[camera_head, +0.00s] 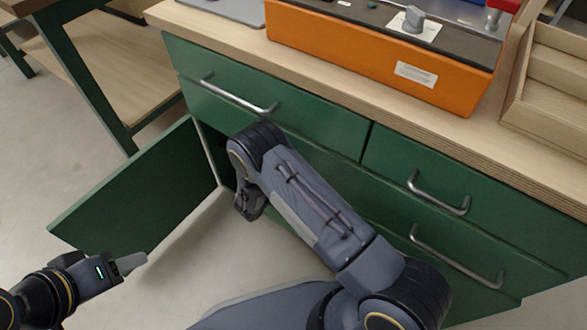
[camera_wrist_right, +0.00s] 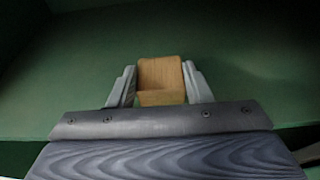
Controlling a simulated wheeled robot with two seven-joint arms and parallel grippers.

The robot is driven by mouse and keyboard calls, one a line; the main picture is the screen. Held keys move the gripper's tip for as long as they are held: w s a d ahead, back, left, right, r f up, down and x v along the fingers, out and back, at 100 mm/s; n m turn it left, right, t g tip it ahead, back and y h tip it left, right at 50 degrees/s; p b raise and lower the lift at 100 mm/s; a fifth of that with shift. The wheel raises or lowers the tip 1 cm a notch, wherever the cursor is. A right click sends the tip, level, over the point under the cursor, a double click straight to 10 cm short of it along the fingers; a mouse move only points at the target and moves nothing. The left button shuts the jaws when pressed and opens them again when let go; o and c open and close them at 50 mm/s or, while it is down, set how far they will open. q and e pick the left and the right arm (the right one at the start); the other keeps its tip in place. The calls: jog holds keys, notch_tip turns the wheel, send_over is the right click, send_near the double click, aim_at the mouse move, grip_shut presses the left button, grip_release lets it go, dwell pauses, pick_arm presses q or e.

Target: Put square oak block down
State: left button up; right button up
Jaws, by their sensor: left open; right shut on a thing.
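The square oak block (camera_wrist_right: 161,80) shows in the right wrist view as a light brown block between the two grey fingers of my right gripper (camera_wrist_right: 160,85). The gripper is shut on it. Green surfaces surround the block there; I cannot tell whether it touches one. In the head view my right arm reaches down into the open cabinet, and its gripper and the block are hidden. My left gripper (camera_head: 132,263) is open and empty at the lower left, in front of the open cabinet door.
The green cabinet door (camera_head: 140,190) stands open to the left. Closed drawers with metal handles (camera_head: 240,97) are above and right of the opening. An orange box (camera_head: 380,60) and a wooden tray (camera_head: 550,90) stand on the worktop (camera_head: 210,35).

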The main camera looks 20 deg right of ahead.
jog(key=shift+x, duration=0.9)
jog(key=shift+f+b, duration=0.25)
jog(key=shift+b, duration=0.35)
jog(key=o, duration=1.1)
jog(key=shift+s, duration=0.1)
jog(key=shift+c, duration=0.2)
jog(key=shift+r, duration=0.1)
jog(key=shift+r+p, duration=0.3)
jog(key=shift+p, duration=0.1)
jog(key=p+v, duration=0.2)
jog(key=v, duration=1)
jog(key=shift+p, duration=0.35)
